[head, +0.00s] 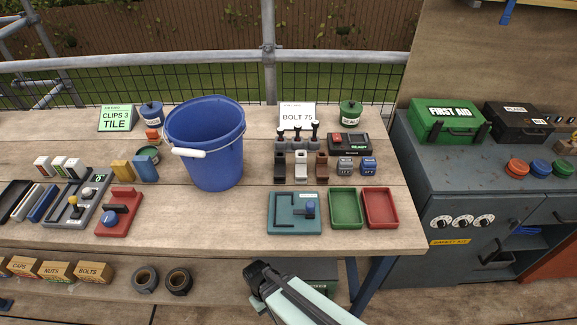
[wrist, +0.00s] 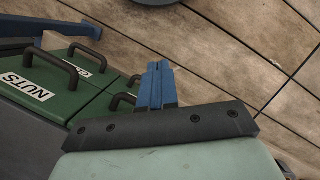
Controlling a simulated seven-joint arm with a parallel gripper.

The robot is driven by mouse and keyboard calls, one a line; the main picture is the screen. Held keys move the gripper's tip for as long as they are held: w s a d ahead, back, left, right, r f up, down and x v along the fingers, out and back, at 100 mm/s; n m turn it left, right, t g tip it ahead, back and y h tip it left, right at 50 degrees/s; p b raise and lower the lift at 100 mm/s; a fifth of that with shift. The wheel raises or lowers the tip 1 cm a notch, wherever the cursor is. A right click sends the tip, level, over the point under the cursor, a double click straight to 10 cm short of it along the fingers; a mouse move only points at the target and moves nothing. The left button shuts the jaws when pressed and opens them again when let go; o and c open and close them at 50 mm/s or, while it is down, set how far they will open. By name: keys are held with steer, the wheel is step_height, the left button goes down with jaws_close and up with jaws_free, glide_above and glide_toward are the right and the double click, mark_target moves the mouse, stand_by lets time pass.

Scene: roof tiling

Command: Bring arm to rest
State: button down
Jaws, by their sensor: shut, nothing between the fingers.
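My gripper (wrist: 156,86) shows in the wrist view as two blue fingers pressed together, with nothing between them. It is over wooden planks, beside green boxes with black handles. In the head view, my pale green arm reaches in at the bottom, in front of the bench's front edge; the fingers cannot be made out there.
The wooden bench (head: 236,232) holds a blue bucket (head: 210,150), a teal fixture (head: 284,222), a green tray (head: 345,208) and a red tray (head: 380,208). A grey cabinet (head: 455,190) stands right. The green box labelled NUTS (wrist: 40,80) is close left of my gripper.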

steer(key=s+d+f+m+g, duration=0.1)
steer(key=s+d+f+m, duration=0.1)
steer(key=d, duration=0.5)
steer(key=s+d+f+m+g+y, duration=0.1)
steer(key=s+d+f+m, duration=0.1)
steer(key=d, duration=0.6)
steer(key=s+d+f+m+g+y, duration=0.1)
steer(key=s+d+f+m+g, duration=0.1)
steer(key=d, duration=0.5)
steer(key=shift+s+d+f+m, duration=0.3)
steer(key=shift+s+m, duration=0.5)
steer(key=shift+s, duration=0.5)
steer(key=c, duration=1.8)
jaws_free()
steer(key=shift+c, duration=0.2)
